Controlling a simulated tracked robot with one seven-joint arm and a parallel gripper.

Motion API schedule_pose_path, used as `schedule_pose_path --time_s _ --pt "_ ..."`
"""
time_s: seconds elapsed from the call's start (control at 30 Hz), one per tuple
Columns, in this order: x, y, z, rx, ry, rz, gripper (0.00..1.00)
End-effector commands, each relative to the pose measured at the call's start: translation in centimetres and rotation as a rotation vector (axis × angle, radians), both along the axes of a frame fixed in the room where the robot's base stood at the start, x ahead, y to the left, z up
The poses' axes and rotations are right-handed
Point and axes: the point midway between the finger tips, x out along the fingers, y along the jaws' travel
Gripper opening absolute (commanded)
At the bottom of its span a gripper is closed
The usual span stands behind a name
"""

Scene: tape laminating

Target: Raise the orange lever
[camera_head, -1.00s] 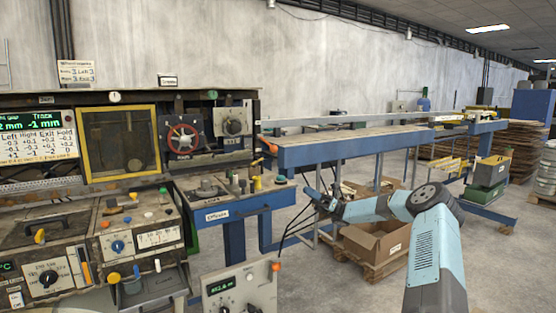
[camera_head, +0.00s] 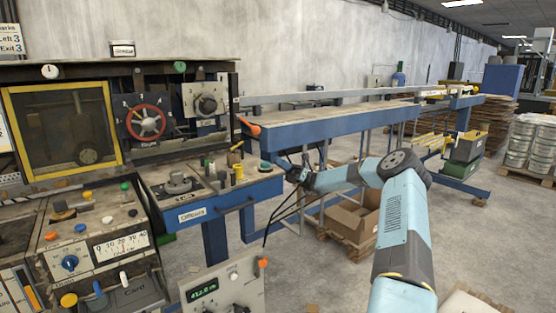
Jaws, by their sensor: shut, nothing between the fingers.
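An orange lever handle (camera_head: 249,127) sticks out at the near left end of the blue table (camera_head: 330,133), tilted, with its end toward the upper left. My gripper (camera_head: 287,166) is at the end of my light blue arm, below and right of the lever. It is small and dark in the picture, shut and empty, and looks apart from the lever. The lever's mount is partly hidden by the table end. A second orange knob (camera_head: 263,263) sits on the grey control box at the bottom.
The control console (camera_head: 100,245) with knobs and a red handwheel (camera_head: 146,121) fills the left. A blue side bench (camera_head: 213,195) with small knobs stands beside the table. A cardboard box (camera_head: 352,220) sits on a pallet behind my arm. Open floor lies to the right.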

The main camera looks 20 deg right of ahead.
Motion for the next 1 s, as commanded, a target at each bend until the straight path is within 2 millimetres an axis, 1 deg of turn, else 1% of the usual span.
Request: schedule_pose_path --time_s 0.1,0.43,0.6,0.7,0.83,1.0 --pt "-0.3 1.7 1.4 -0.001 -0.002 0.003 0.0" --pt "-1.2 6.2 4.9 -0.002 -0.001 0.004 0.0" --pt "-0.9 6.5 7.2 0.0 -0.002 0.001 0.0" --pt "-0.7 6.7 8.0 -0.001 -0.002 0.002 0.0" --pt "-0.6 6.8 8.6 -0.002 -0.001 0.001 0.0" --pt "-0.6 6.8 8.8 -0.001 -0.001 0.001 0.0"
